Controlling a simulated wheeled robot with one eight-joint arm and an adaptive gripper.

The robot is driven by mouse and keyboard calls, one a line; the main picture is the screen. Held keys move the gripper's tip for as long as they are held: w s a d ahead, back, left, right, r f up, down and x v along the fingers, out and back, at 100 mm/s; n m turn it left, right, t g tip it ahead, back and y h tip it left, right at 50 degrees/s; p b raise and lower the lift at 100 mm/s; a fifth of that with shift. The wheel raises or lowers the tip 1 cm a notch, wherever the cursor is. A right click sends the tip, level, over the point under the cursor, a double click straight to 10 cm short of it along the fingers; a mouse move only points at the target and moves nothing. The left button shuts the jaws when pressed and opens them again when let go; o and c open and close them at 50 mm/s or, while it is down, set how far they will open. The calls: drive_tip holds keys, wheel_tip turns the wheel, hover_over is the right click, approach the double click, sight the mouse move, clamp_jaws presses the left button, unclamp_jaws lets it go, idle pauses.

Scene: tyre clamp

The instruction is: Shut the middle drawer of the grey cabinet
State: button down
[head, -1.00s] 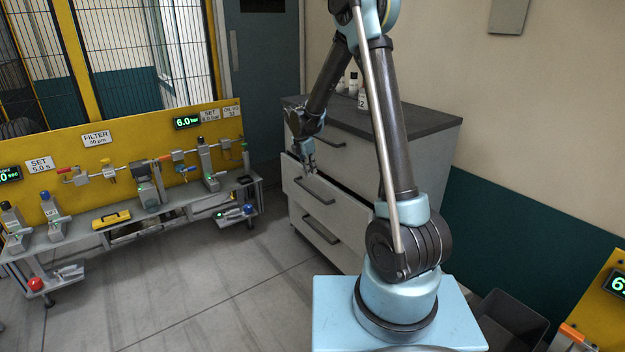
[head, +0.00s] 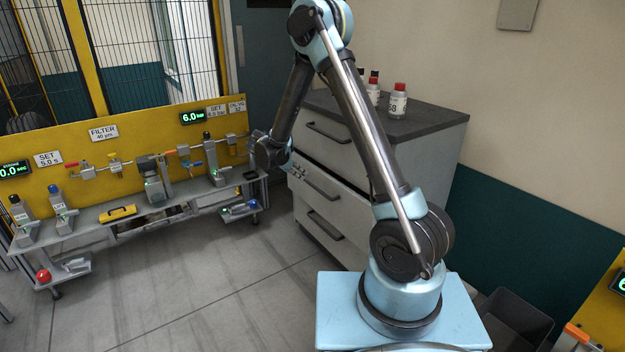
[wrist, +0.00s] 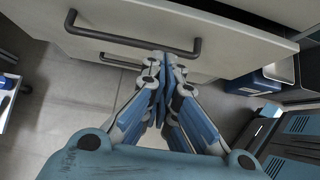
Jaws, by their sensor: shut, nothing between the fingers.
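The grey cabinet (head: 425,160) stands behind my arm, with three handled drawers. The middle drawer (head: 345,203) is the one behind my gripper (head: 301,173) in the head view. Its front seems to stand slightly proud of the cabinet; my arm hides its right part, so I cannot tell how far. In the wrist view the middle drawer front (wrist: 225,50) and its dark handle (wrist: 130,36) lie just beyond my fingertips (wrist: 166,62). My fingers are shut and empty, close to the front beside the handle. I cannot tell whether they touch it.
The top drawer (head: 345,145) looks shut, and the bottom drawer (head: 335,240) is below. Bottles, one red-capped (head: 398,102), stand on the cabinet's dark top. A yellow-backed bench (head: 85,222) with fittings is at left. A dark bin (head: 515,318) is at lower right. The floor between is clear.

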approach(328, 185)
wheel_tip(328, 185, down, 3)
drive_tip(key=shift+w+d, duration=0.4)
drive_tip(key=shift+d, duration=0.25)
drive_tip(key=shift+w+d, duration=0.4)
drive_tip(key=shift+d, duration=0.25)
drive_tip(key=shift+a+r, duration=0.1)
